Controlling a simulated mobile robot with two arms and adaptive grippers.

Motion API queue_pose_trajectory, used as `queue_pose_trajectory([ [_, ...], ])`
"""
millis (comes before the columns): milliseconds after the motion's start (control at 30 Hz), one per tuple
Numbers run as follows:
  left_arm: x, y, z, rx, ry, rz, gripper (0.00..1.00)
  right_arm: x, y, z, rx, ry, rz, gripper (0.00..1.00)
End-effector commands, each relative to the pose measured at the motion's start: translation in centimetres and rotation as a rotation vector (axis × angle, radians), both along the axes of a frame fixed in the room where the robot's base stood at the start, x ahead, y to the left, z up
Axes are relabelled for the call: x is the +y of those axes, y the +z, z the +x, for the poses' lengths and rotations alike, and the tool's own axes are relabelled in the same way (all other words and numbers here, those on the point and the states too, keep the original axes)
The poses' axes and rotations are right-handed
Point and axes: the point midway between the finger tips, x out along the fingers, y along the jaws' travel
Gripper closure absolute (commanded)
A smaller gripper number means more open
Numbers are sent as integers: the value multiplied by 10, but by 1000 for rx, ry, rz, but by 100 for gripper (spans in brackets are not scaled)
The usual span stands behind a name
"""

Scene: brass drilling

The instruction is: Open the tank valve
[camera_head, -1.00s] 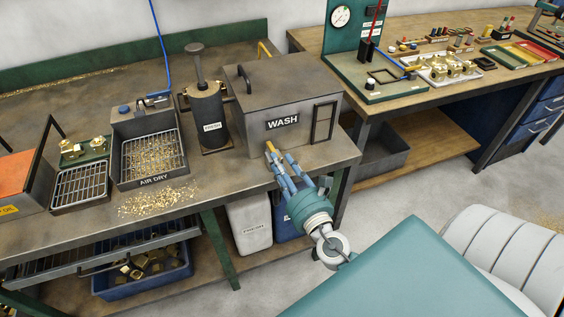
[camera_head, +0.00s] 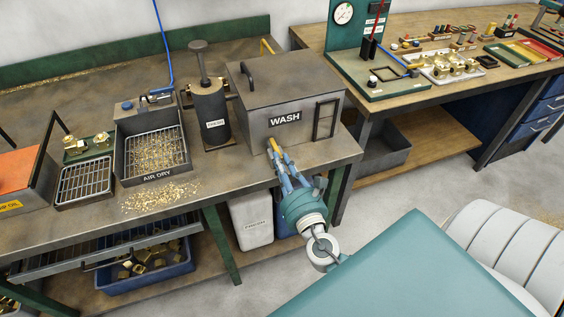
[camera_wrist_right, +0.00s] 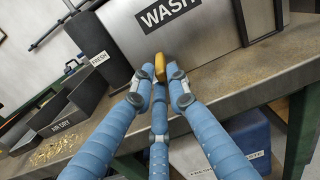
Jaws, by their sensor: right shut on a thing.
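The grey wash tank (camera_head: 288,95) stands on the left workbench with a "WASH" label on its front. A yellow valve handle (camera_head: 274,144) sticks out low on the tank's front left. My right gripper (camera_head: 278,152) is at the handle, its blue fingers closed around it. In the right wrist view the handle (camera_wrist_right: 160,66) stands tilted between the fingertips of the gripper (camera_wrist_right: 160,80), against the tank front. The fingers hide the handle's lower part. My left gripper is in neither view.
A dark fresh-labelled canister (camera_head: 210,118) stands left of the tank. Left of it is the air dry tray (camera_head: 121,155), with brass chips spilled before it. A white container (camera_head: 250,218) sits below the bench. The floor between the benches is clear.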

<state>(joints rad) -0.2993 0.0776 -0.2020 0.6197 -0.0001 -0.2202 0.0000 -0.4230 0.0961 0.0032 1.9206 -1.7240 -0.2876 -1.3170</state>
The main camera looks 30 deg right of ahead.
Motion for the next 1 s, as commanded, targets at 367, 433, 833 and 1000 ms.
queue_pose_trajectory([
  [367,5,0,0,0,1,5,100,-2,2,0,-5,-4,-1,70],
  [433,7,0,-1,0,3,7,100,-1,2,-2,-4,-3,-2,70],
  [833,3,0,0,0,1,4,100,16,1,-71,0,-2,-4,70],
  [1000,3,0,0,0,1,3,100,23,1,-100,-2,-3,-3,70],
])
